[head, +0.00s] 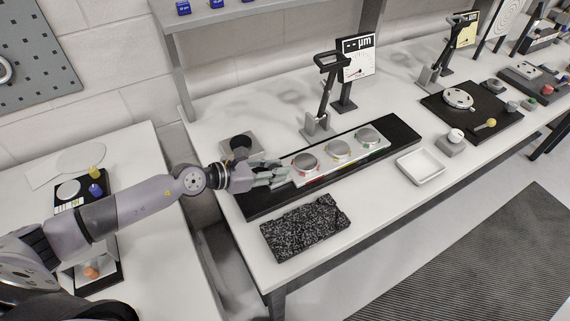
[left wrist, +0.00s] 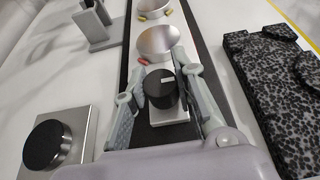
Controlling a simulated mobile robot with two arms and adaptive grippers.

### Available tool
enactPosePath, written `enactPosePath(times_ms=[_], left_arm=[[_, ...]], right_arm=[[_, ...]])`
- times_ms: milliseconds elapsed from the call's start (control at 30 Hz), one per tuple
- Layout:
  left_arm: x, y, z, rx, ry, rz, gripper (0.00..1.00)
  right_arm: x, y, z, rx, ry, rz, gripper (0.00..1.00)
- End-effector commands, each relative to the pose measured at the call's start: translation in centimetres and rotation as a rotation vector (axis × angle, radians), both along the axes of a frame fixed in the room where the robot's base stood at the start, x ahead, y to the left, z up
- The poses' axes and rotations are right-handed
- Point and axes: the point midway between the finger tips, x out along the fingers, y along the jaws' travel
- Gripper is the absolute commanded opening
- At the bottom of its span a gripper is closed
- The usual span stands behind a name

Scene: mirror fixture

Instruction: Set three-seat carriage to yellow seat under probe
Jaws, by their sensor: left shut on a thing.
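The three-seat carriage (head: 322,168) sits on a long black rail (head: 400,130). Its round metal seats have coloured marks: red (head: 305,161) at the left end, yellow (head: 337,150) in the middle, green (head: 367,136) at the right. My left gripper (head: 283,173) is at the carriage's left end. In the left wrist view its fingers close around a black knob (left wrist: 162,88) beside the red-marked seat (left wrist: 157,42). The probe stand (head: 325,95) rises behind the rail, near the yellow and red seats; its tip over a seat cannot be made out. My right gripper is not in view.
A dial display (head: 358,58) stands behind the probe stand. A speckled black block (head: 305,227) lies in front of the rail, and a white tray (head: 420,166) to its right. A metal block with a black disc (left wrist: 45,145) is close left of my gripper.

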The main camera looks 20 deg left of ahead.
Motion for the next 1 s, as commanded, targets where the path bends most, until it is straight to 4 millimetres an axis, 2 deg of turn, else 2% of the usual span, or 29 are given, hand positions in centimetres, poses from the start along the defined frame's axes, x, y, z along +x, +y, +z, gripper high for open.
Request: enactPosePath(times_ms=[100,267,300,433,600,800,900,1000], left_arm=[[0.1,-0.1,0.3,-0.004,-0.007,0.000,0.00],[0.1,-0.1,0.3,-0.003,-0.007,0.000,0.00],[0.1,0.0,0.3,-0.003,-0.007,0.000,0.25],[0.1,0.0,0.2,-0.002,-0.006,0.001,0.34],[0.1,0.0,0.3,-0.004,-0.006,0.001,0.45],[0.1,-0.1,0.3,-0.004,-0.006,0.001,0.46],[0.0,0.0,0.3,-0.005,-0.005,0.001,0.46],[-0.4,0.4,0.4,-0.002,-0.005,0.001,0.46]], right_arm=[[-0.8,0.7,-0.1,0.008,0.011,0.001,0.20],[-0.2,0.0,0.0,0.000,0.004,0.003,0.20],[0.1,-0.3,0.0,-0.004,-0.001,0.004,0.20],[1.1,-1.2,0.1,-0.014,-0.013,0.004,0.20],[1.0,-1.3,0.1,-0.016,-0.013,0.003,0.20],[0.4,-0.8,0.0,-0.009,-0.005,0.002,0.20],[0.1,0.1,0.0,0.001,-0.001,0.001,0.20],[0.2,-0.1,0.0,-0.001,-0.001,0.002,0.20]])
